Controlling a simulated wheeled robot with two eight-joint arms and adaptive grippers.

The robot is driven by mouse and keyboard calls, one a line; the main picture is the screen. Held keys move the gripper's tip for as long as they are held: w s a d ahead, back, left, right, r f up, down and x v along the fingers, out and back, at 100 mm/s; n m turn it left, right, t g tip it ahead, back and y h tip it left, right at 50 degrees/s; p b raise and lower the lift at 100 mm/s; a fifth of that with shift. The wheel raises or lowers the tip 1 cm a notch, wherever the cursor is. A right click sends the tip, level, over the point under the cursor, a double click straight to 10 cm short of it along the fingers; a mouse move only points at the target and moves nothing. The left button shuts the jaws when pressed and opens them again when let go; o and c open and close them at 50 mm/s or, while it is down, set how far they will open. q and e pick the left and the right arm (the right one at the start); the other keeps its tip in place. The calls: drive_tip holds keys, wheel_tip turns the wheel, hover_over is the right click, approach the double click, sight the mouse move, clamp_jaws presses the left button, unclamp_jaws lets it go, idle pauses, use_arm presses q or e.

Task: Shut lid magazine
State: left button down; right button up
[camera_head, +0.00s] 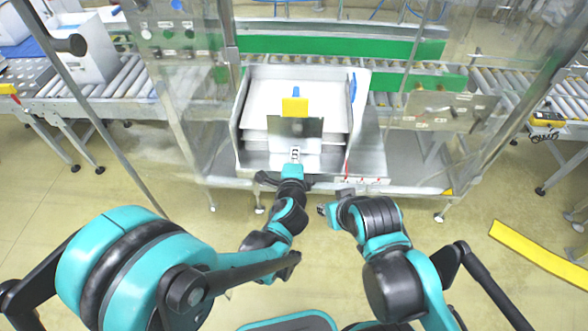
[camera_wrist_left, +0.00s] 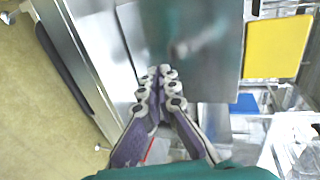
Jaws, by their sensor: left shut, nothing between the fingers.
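The plate (camera_wrist_left: 200,40) and the yellow part (camera_wrist_left: 277,47) also show in the left wrist view. My left gripper (camera_head: 296,155) is shut and empty at the plate's lower edge; its fingertips (camera_wrist_left: 160,85) overlap the plate in the wrist view, and contact is unclear. My right gripper (camera_head: 328,210) is lower right, apart from the magazine; its jaws are too small to read.
Roller conveyors (camera_head: 110,85) run left and right behind transparent panels. Metal posts (camera_head: 228,45) stand beside the magazine. A control panel (camera_head: 443,109) is to the right. A yellow floor strip (camera_head: 540,252) lies at lower right, and the floor in front is otherwise open.

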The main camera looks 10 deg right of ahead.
sight(296, 141)
use_arm(q)
drive_tip(key=shift+w+d, duration=0.2)
drive_tip(key=shift+w, duration=0.5)
drive_tip(key=shift+w+d, duration=0.2)
drive_tip(key=shift+w, duration=0.45)
use_arm(e)
drive_tip(key=shift+f, duration=0.4)
use_arm(q)
drive_tip(key=shift+w+r, duration=0.1)
drive_tip(key=shift+w, duration=0.05)
